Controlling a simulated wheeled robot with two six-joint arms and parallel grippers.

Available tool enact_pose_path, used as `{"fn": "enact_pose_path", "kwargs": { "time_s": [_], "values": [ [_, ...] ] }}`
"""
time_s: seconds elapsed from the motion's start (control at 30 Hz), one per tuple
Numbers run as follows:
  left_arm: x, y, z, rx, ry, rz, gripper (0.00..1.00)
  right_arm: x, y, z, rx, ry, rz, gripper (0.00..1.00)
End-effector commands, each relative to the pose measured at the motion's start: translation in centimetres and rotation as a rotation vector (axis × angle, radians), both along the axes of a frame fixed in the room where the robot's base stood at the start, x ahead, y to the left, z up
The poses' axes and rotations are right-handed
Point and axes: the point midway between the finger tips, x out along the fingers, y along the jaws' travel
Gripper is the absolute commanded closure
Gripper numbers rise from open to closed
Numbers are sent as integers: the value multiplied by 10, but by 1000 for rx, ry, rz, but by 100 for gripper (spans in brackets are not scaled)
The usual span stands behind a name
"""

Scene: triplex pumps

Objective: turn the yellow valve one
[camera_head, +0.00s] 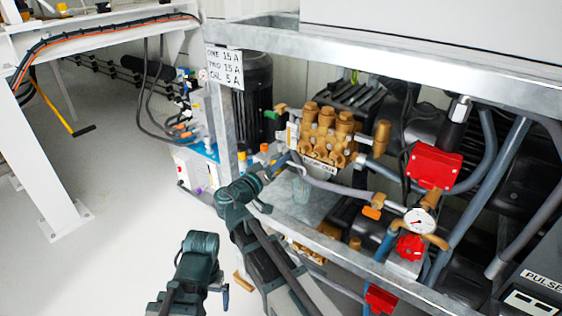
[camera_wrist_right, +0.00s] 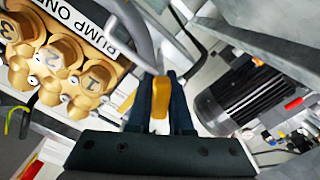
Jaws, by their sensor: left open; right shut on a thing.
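The yellow valve handle (camera_wrist_right: 159,98) stands between the two dark fingers of my right gripper (camera_wrist_right: 161,80) in the right wrist view. The fingers are shut on it, and a grey pipe runs up from beside it. In the head view my right gripper (camera_head: 281,162) reaches the pipework just left of the brass pump, and it mostly hides the handle there. My left gripper (camera_head: 223,290) hangs low at the bottom, apart from the pumps; its fingers show only partly and it is open and empty.
The brass pump (camera_head: 325,135) labelled PUMP ONE sits close to my right gripper. A galvanized frame rail (camera_head: 350,262) crosses in front of the pumps. A gauge (camera_head: 419,221) and a red box (camera_head: 433,166) are at the right. The floor (camera_head: 120,190) at left is clear.

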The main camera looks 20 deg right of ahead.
Motion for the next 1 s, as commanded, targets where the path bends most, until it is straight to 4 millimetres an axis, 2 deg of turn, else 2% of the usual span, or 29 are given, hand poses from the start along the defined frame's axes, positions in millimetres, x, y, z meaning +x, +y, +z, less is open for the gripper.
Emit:
{"fn": "enact_pose_path", "kwargs": {
  "time_s": [0.7, 0.73, 0.8, 1.0],
  "values": [
    [0, 0, 0, 0, 0, 0, 1, 0, 1, 0, -47, 62, 1, 100],
    [0, 0, 0, 0, 0, 0, 1, 0, 1, 0, -47, 62, 1, 80],
    [0, 0, 0, 0, 0, 0, 1, 0, 1, 0, -47, 62, 1, 69],
    [0, 0, 0, 0, 0, 0, 1, 0, 0, 0, -47, 62, 1, 69]
  ]
}}
